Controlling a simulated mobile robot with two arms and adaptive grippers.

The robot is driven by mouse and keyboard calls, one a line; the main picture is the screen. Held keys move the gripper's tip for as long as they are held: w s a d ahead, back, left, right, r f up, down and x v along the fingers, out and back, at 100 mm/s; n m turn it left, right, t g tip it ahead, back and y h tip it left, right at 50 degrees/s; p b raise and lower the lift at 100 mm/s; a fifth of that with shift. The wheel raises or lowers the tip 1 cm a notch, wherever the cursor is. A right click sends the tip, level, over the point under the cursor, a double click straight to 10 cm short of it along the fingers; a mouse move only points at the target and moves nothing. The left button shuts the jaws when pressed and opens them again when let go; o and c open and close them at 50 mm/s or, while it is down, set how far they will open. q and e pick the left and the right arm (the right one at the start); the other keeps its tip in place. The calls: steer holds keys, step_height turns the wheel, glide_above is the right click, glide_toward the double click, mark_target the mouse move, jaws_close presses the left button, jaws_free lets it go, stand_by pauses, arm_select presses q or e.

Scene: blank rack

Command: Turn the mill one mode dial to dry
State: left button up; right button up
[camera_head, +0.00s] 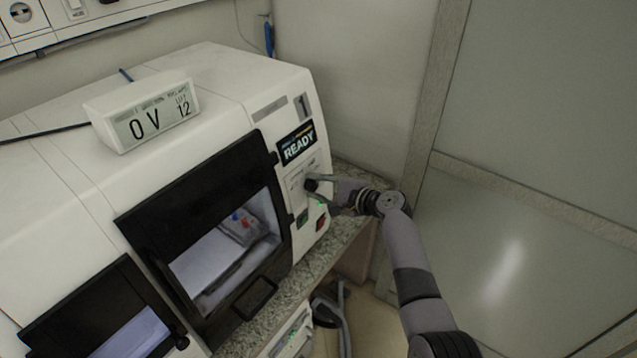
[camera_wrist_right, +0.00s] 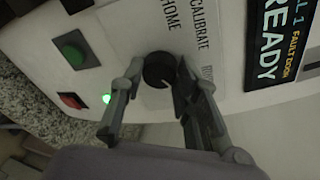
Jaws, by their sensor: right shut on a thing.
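The white mill (camera_head: 230,75) marked 1 has a black mode dial (camera_head: 311,185) on its front panel, below a screen reading READY (camera_head: 297,144). My right gripper (camera_head: 320,188) is at the dial. In the right wrist view my right gripper (camera_wrist_right: 159,72) has one finger on each side of the black dial (camera_wrist_right: 157,68) and is shut on it. A short pale mark shows on the dial's lower right in that view. The labels CALIBRATE and HOME are readable beside it; another label is partly hidden by a finger. My left gripper is not in view.
A green button (camera_wrist_right: 74,49) and a red switch (camera_wrist_right: 72,100) sit near the dial, with a lit green lamp (camera_wrist_right: 106,98). The mill's dark-framed door window (camera_head: 215,225) is to the left. A pale wall panel (camera_head: 530,120) stands to the right.

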stand_by(0.4)
steer(key=o, duration=1.2)
steer(key=shift+c, duration=0.2)
steer(key=v, duration=1.2)
